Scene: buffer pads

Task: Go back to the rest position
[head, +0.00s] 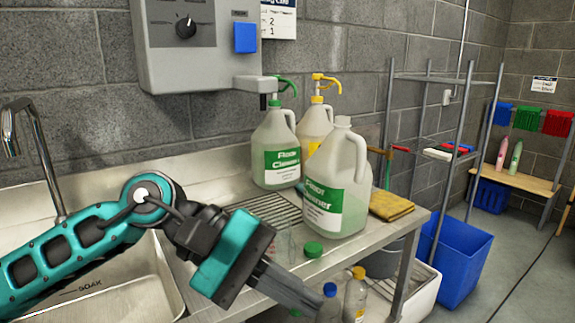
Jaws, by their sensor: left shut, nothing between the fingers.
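My left arm comes in from the left in the head view, over the metal sink (125,290). My left gripper (318,302) points to the lower right, over the front of the steel counter. It is shut and holds nothing. It is close above or in front of a small bottle with a blue cap (330,291); I cannot tell if they touch. My right gripper is not in view.
On the counter stand an open floor-cleaner jug (325,208), a jug with a green pump (262,165) and one with a yellow pump (322,110). A green cap (313,250) lies near my gripper. A tap (35,150) rises at left. A blue bin (455,265) stands at right.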

